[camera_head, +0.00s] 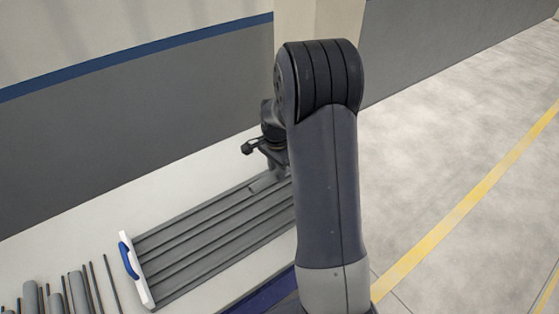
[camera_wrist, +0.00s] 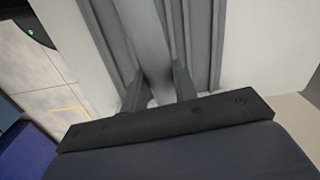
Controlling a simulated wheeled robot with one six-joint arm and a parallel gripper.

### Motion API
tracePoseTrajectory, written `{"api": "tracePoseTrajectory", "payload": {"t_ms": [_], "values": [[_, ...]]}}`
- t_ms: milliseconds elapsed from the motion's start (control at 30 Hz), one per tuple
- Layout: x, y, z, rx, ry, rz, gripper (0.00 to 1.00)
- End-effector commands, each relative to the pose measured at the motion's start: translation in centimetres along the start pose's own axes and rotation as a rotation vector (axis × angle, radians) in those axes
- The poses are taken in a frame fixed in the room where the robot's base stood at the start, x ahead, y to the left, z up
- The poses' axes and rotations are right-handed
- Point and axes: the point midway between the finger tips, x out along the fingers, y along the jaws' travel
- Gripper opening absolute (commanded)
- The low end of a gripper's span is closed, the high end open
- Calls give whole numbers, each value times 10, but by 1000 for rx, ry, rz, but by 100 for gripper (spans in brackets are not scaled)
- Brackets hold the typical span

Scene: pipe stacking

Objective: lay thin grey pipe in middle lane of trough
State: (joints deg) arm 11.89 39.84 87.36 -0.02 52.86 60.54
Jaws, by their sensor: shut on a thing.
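The trough (camera_head: 190,252) is a long grey tray with parallel ridged lanes on a pale bench, left of my arm. In the wrist view the trough (camera_wrist: 203,40) runs up the picture beneath my gripper. My gripper (camera_wrist: 160,86) is shut on a grey pipe (camera_wrist: 147,38), which lies between its two dark fingers and runs along the lanes. In the head view, a short grey piece of the pipe (camera_head: 263,183) shows below my gripper (camera_head: 272,165) at the trough's far end. My arm hides part of the trough. I cannot tell whether the pipe touches the lane floor.
A white end plate with a blue handle (camera_head: 129,258) closes the trough's near left end. A grey wall (camera_head: 130,140) rises behind the bench. Open floor (camera_head: 440,140) lies to the right.

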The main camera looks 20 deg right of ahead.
Motion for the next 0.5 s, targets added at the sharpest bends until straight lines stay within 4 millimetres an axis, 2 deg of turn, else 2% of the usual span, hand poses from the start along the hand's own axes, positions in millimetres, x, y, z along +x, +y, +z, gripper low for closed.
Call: {"api": "tracePoseTrajectory", "payload": {"t_ms": [233, 500], "values": [[-1, 2, -9, 116, 1, -1, 5], [17, 3, -8, 116, 0, 0, 5]]}}
